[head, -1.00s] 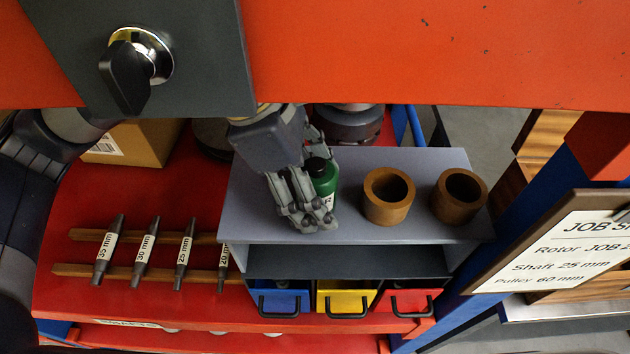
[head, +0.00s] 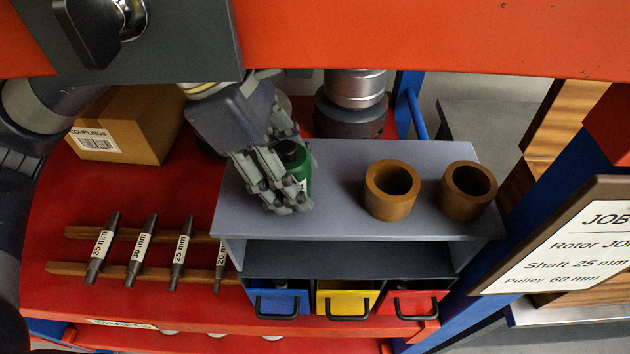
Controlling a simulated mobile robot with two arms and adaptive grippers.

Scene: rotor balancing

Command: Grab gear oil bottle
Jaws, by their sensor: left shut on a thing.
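The green gear oil bottle (head: 301,164) with a dark cap is on or just above the left part of the grey shelf top (head: 335,215). My left gripper (head: 285,185) reaches over the shelf from behind and is shut on the bottle. Its fingers cover the bottle's left and front side and most of its label. I cannot tell whether the bottle's base touches the shelf. My right gripper does not show.
Two brown cups (head: 390,190) (head: 467,190) stand on the shelf to the right of the bottle. Blue, yellow and red drawers (head: 343,302) sit below. Labelled shafts (head: 141,250) lie on wooden rails at left. A couplings box (head: 125,122) stands behind them. A job sign (head: 560,245) is at right.

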